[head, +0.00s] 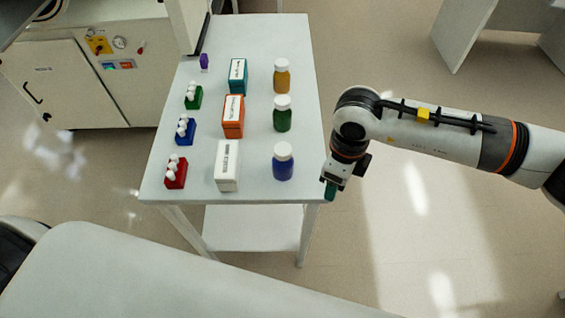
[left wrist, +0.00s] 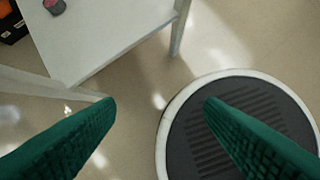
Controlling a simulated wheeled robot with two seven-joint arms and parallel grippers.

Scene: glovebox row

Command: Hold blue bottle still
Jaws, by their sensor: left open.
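The blue bottle (head: 283,165), with a white cap, stands upright at the near right corner of the white table (head: 255,190), in the head view. Nothing touches it. My right gripper (head: 331,190) hangs just right of the table edge, apart from the bottle; its green fingers overlap from this angle, so its opening is unclear. My left gripper (left wrist: 160,102) shows only in the left wrist view, its two green fingers wide apart with nothing between them. It points down at the floor and a round base, beside a table corner (left wrist: 130,35).
A green bottle (head: 282,114) and an orange bottle (head: 281,76) stand behind the blue one. A white box (head: 228,166), an orange box (head: 233,116) and a teal box (head: 238,77) form the middle row. Small vial racks (head: 176,174) line the left.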

